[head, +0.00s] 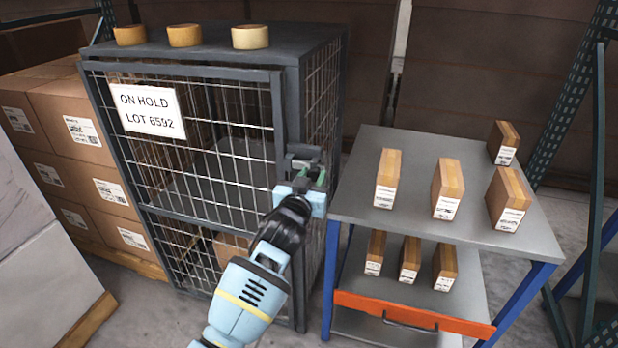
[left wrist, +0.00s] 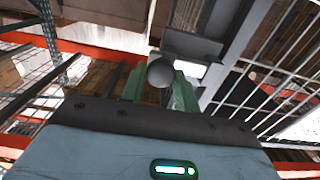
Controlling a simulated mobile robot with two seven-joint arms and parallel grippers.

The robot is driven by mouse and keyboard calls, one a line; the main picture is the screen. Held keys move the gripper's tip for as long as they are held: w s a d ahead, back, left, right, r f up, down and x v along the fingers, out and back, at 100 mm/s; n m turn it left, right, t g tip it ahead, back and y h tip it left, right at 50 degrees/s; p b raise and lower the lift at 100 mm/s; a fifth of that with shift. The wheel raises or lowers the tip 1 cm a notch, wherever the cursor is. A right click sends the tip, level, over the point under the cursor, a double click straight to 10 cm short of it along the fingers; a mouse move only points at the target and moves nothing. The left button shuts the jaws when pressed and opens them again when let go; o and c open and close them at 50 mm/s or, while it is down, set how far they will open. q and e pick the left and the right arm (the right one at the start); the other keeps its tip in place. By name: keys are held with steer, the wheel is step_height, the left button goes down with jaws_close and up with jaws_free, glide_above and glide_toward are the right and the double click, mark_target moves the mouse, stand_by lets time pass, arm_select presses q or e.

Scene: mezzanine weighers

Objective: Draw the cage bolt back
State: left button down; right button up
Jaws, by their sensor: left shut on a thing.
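The wire-mesh cage (head: 298,95) stands at the middle left, with a dark frame and a sign reading ON HOLD LOT 6592. Its door (head: 275,110) looks closed. The cage bolt (head: 303,150) sits on the door's right edge, grey and partly hidden by my gripper. My left gripper (head: 312,176) is at the bolt, its green fingers shut on the bolt's round grey knob. In the left wrist view the knob (left wrist: 161,72) shows between the two fingers (left wrist: 158,88). My right gripper is in neither view.
Several tape rolls (head: 250,37) lie on the cage top. A grey cart (head: 400,222) with small boxes (head: 448,188) on two shelves and an orange front edge (head: 410,313) stands close on the right. Stacked cartons (head: 75,120) are at left. Rack posts (head: 590,130) rise at right.

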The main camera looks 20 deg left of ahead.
arm_select(q)
steer(key=c, duration=1.1)
jaws_free()
steer(key=shift+d, duration=0.35)
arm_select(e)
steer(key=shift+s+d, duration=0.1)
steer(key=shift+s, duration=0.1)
arm_select(q)
steer(key=shift+a, duration=0.1)
steer(key=shift+s, duration=0.1)
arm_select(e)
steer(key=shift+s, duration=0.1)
arm_select(q)
steer(key=s, duration=0.7)
steer(key=shift+s+a, duration=0.1)
steer(key=shift+s, duration=0.25)
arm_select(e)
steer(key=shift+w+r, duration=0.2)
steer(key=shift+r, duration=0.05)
